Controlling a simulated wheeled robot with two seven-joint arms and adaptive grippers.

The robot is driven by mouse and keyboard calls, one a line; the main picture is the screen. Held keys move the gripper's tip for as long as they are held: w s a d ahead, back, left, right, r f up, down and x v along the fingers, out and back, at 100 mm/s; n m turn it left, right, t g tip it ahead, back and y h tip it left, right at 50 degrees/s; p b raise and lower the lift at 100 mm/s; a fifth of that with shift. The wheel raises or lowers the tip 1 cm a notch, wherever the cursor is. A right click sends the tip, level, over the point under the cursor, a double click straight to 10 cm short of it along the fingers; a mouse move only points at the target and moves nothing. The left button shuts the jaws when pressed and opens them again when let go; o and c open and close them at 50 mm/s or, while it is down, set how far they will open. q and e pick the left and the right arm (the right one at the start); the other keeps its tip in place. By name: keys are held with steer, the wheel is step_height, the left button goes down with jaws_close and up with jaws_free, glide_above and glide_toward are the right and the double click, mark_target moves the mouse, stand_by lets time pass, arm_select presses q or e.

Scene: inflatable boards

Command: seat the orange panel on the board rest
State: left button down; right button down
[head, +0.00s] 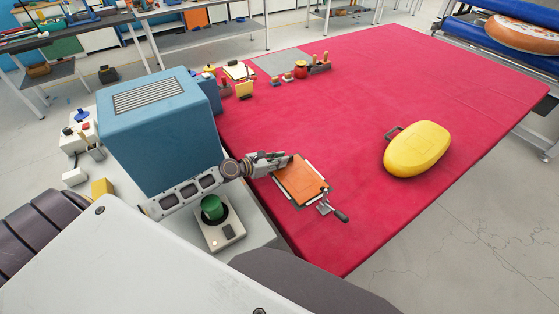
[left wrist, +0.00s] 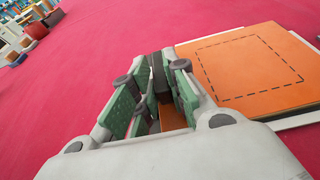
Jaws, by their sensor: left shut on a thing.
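The orange panel (head: 301,181) is a flat square near the left edge of the red cloth. In the left wrist view the panel (left wrist: 245,70) shows a dashed dark square on its face. The pale board rest (head: 316,172) shows as a thin rim around the panel, which lies over it; whether the panel lies flat against it I cannot tell. My left gripper (head: 284,159) is at the panel's far left edge, shut on the panel. In the left wrist view a bit of orange shows between the green-padded fingers (left wrist: 160,100). My right gripper is out of view.
A clamp with a dark handle (head: 336,214) sits at the rest's near corner. A yellow rounded case (head: 417,149) lies to the right. A blue machine box (head: 158,130) and a green button (head: 212,207) stand left. The middle of the red cloth (head: 370,90) is clear.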

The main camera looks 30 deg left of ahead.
arm_select(q)
steer(key=c, duration=1.3)
jaws_free()
steer(key=shift+c, duration=0.2)
steer(key=shift+o, duration=0.3)
steer(key=o, duration=0.4)
steer(key=shift+r, duration=0.1)
steer(key=shift+r+p, duration=1.15)
steer(key=shift+p, duration=0.15)
steer(key=shift+r+p, duration=1.8)
steer(key=shift+p, duration=0.2)
